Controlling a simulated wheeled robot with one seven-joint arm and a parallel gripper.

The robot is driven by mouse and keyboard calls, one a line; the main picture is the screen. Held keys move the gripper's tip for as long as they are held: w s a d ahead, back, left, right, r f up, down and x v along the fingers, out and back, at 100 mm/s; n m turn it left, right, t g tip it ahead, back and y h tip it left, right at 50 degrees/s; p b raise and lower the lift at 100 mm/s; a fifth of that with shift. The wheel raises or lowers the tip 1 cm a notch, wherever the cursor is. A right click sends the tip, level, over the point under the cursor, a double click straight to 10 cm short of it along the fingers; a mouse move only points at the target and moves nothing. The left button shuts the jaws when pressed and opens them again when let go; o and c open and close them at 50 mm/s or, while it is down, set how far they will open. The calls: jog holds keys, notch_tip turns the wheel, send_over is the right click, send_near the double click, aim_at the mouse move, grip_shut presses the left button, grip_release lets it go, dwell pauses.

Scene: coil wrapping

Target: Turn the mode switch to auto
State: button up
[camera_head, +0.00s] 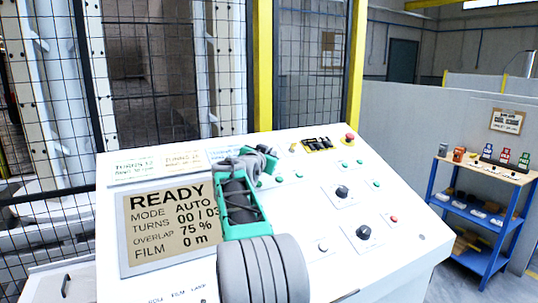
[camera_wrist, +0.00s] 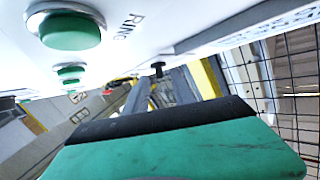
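The white control console (camera_head: 300,240) fills the middle of the head view. Its display (camera_head: 160,240) reads READY, MODE AUTO, TURNS 00 / 03, OVERLAP 75 %, FILM 0 m. Two black rotary knobs, an upper one (camera_head: 342,192) and a lower one (camera_head: 363,232), sit on the right half of the panel; their labels are too small to read, so I cannot tell which is the mode switch. My gripper (camera_head: 262,158) is over the upper middle of the panel, with my arm hiding the panel below it. Whether its fingers are apart or touching anything is not clear.
Several green buttons (camera_head: 298,174) and a red emergency button (camera_head: 350,137) are on the panel. Close in the wrist view are a large green button (camera_wrist: 70,32) and a small dark knob (camera_wrist: 158,68). Mesh fencing stands behind the console; a blue shelf (camera_head: 478,222) stands right.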

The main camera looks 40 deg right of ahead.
jog(key=b+v, duration=0.1)
jog(key=v, duration=0.4)
jog(key=shift+s+a, duration=0.2)
